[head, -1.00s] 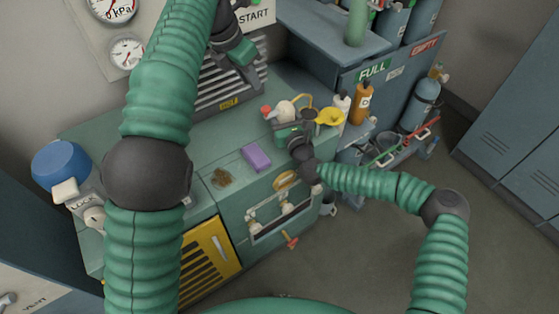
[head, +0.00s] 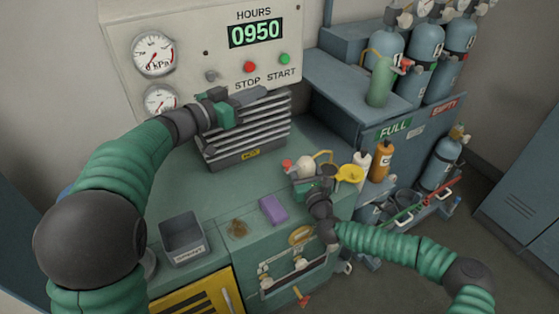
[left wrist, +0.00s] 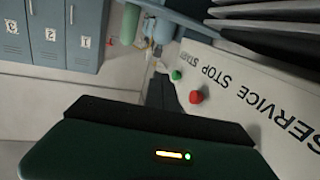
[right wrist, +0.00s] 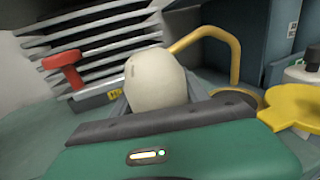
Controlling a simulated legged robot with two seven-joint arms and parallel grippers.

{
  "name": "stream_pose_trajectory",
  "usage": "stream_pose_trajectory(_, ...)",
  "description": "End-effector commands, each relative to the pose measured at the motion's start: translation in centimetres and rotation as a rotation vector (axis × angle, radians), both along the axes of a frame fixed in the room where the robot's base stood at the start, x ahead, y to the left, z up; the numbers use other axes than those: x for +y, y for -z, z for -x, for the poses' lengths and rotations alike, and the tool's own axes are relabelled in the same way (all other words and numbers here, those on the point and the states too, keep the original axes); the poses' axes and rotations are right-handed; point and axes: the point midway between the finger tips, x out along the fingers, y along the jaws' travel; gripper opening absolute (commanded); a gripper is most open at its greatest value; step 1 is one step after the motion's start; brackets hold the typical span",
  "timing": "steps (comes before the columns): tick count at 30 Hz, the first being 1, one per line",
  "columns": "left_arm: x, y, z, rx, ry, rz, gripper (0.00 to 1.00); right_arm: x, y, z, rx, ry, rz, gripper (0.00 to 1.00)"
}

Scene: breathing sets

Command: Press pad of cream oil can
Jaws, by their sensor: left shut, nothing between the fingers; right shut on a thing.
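The cream oil can (head: 305,170) stands on the green bench in the head view. Its red pad (head: 286,164) sticks out on the left. In the right wrist view the cream body (right wrist: 156,80) is close up, with the red pad (right wrist: 64,68) to its left and a curved yellow spout (right wrist: 212,36) to its right. My right gripper (head: 312,184) is shut on the can from the front; the grip itself is partly hidden. My left gripper (head: 236,102) is shut and empty, above the finned grey unit, well apart from the pad.
A yellow funnel (head: 349,173) stands right of the can, with a white bottle (head: 362,163) and an orange bottle (head: 382,165) beyond. A purple block (head: 273,209) and a grey bin (head: 184,240) are at the front. The finned unit (head: 245,135) stands behind.

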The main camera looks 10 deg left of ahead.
Motion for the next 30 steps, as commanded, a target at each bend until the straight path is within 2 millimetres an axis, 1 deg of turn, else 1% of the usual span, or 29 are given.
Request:
stream_pose_trajectory(1, 0.6, 3.1, 2.1, 0.021, 0.048, -0.069, 0.00, 0.1, 0.1, 0.1, 0.001, -0.002, -0.001, 0.00)
stream_pose_trajectory(3, 1.0, 6.5, 5.1, 0.040, 0.123, -0.144, 0.00, 0.1, 0.1, 0.1, 0.002, -0.002, 0.000, 0.00)
stream_pose_trajectory(4, 1.1, 7.6, 6.2, 0.045, 0.151, -0.166, 0.00, 0.1, 0.1, 0.1, 0.002, -0.002, 0.000, 0.00)
stream_pose_trajectory(6, 1.2, 9.5, 8.4, 0.057, 0.205, -0.200, 0.00, 0.1, 0.1, 0.0, 0.001, -0.002, -0.001, 0.00)
stream_pose_trajectory(9, 1.3, 10.8, 10.2, 0.063, 0.247, -0.222, 0.00, 0.1, 0.1, 0.0, 0.002, -0.002, 0.000, 0.00)
stream_pose_trajectory(10, 1.3, 11.0, 10.4, 0.064, 0.254, -0.223, 0.00, 0.1, 0.1, 0.0, 0.001, -0.002, -0.001, 0.00)
stream_pose_trajectory(19, 1.2, 11.1, 10.5, 0.064, 0.257, -0.225, 0.00, 0.1, 0.1, 0.0, 0.001, -0.001, -0.001, 0.00)
stream_pose_trajectory(22, 0.8, 11.2, 10.1, 0.064, 0.258, -0.225, 0.00, 0.0, 0.1, 0.0, 0.001, -0.001, -0.001, 0.00)
stream_pose_trajectory(25, -0.3, 11.6, 9.3, 0.065, 0.259, -0.226, 0.00, 0.0, 0.1, 0.0, 0.001, -0.001, -0.001, 0.00)
stream_pose_trajectory(30, -3.2, 12.4, 7.2, 0.065, 0.259, -0.226, 0.00, 0.0, 0.1, 0.0, 0.001, -0.001, -0.001, 0.00)
